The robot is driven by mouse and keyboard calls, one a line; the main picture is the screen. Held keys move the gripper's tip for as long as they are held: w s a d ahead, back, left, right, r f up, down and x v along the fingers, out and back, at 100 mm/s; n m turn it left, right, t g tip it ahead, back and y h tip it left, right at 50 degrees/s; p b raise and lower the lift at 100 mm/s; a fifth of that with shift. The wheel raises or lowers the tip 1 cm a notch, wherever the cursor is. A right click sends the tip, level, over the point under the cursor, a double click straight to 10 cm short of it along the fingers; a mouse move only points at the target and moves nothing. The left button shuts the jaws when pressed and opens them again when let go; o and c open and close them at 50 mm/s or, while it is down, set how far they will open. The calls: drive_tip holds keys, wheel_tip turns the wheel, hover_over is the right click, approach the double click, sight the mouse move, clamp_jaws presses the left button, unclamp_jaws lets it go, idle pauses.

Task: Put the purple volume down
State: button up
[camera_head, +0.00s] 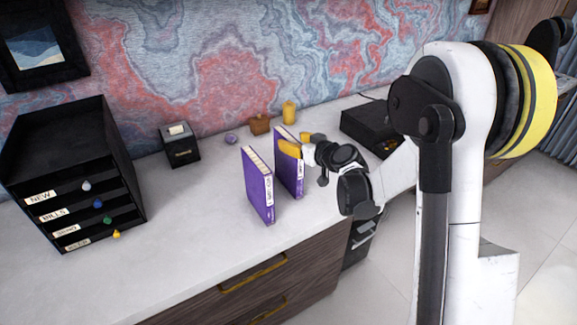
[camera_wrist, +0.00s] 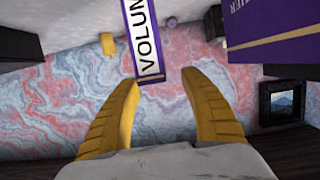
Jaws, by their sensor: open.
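Two purple volumes stand upright on the white desktop in the head view, the left one (camera_head: 258,187) nearer the front and the right one (camera_head: 287,172) close beside it. My gripper (camera_head: 293,143) is at the upper part of the right volume, its yellow fingers partly covering it. In the wrist view my gripper (camera_wrist: 156,76) is open, with the end of a purple volume's spine (camera_wrist: 148,45), lettered "VOLUM", between the fingertips. The other purple volume (camera_wrist: 275,28) is at the wrist view's upper right.
A black drawer organizer (camera_head: 65,165) stands at the left. A small black box (camera_head: 180,147), a purple ball (camera_head: 231,139), a brown block (camera_head: 260,124) and a yellow candle (camera_head: 289,112) line the back. The desktop's left-middle is clear.

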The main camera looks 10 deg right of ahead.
sight(291, 139)
drive_tip(key=x, duration=0.1)
drive_tip(key=b+x, duration=0.1)
drive_tip(key=x, duration=0.1)
drive_tip(key=b+x, duration=0.1)
drive_tip(key=shift+w+d+f, duration=0.15)
drive_tip(key=shift+w+f, duration=0.15)
drive_tip(key=shift+f, duration=0.05)
drive_tip(key=shift+r, duration=0.15)
drive_tip(key=shift+s, duration=0.1)
clamp_jaws()
drive_tip(key=shift+r, duration=0.15)
